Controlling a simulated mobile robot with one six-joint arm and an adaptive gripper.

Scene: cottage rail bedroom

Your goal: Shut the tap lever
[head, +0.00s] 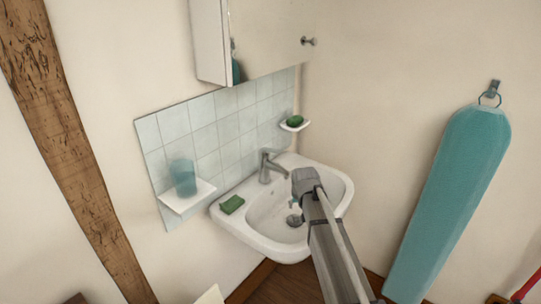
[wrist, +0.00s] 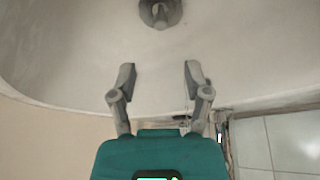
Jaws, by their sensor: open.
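The grey metal tap (head: 266,170) stands on the back rim of the white washbasin (head: 250,236), near the tiled wall. Its lever (head: 273,153) is on top of the tap body; I cannot tell its exact angle. My gripper is over the basin, to the right of the tap and apart from it. In the head view my arm hides most of the gripper. In the wrist view my gripper (wrist: 159,80) is open with nothing between its fingers, and the basin's drain (wrist: 160,14) lies beyond them. The tap cannot be made out in the wrist view.
A green sponge (head: 232,204) lies on the basin's left rim. A blue cup (head: 183,177) stands on a small shelf (head: 188,197). Green soap (head: 295,120) sits on another shelf. A mirrored cabinet (head: 262,35) hangs above. A teal ironing board (head: 449,200) hangs at right.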

